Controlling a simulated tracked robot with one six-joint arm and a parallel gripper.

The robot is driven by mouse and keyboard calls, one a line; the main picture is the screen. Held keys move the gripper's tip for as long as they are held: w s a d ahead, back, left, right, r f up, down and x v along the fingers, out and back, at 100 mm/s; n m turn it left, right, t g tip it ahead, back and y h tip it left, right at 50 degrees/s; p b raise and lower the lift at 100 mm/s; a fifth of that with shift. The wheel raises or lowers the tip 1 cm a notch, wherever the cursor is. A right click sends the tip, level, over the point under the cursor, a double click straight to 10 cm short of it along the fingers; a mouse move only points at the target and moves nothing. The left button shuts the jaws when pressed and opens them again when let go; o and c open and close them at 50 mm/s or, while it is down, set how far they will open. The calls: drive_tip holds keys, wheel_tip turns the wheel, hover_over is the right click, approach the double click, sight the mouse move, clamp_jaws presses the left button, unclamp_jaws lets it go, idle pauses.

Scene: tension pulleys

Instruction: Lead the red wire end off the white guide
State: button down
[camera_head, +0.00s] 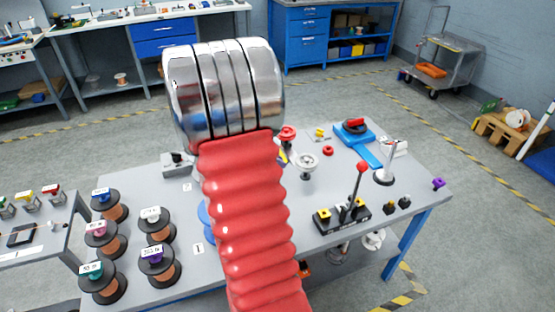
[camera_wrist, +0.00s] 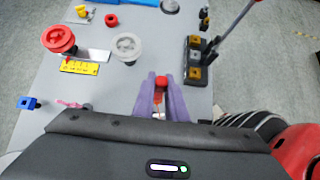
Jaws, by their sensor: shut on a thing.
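My gripper (camera_wrist: 162,88) shows in the wrist view with its purple fingers closed around a small red piece, which looks like the red wire end (camera_wrist: 162,82). The white guide (camera_wrist: 127,47) is a pale round wheel up and left of the fingertips, apart from them. It also shows in the head view (camera_head: 307,163), right of my red arm. A red guide wheel (camera_wrist: 58,38) stands left of the white one. The run of the wire cannot be made out. In the head view my arm hides the gripper.
A lever block (camera_wrist: 198,62) with an upright lever stands right of the gripper. A yellow scale plate (camera_wrist: 80,66) and a blue piece (camera_wrist: 28,103) lie to the left. Several wire spools (camera_head: 157,262) stand on the table's left side.

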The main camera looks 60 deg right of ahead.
drive_tip(key=w+a, duration=0.5)
drive_tip(key=shift+a, duration=0.3)
idle(0.5)
drive_tip(key=shift+a, duration=0.1)
idle(0.5)
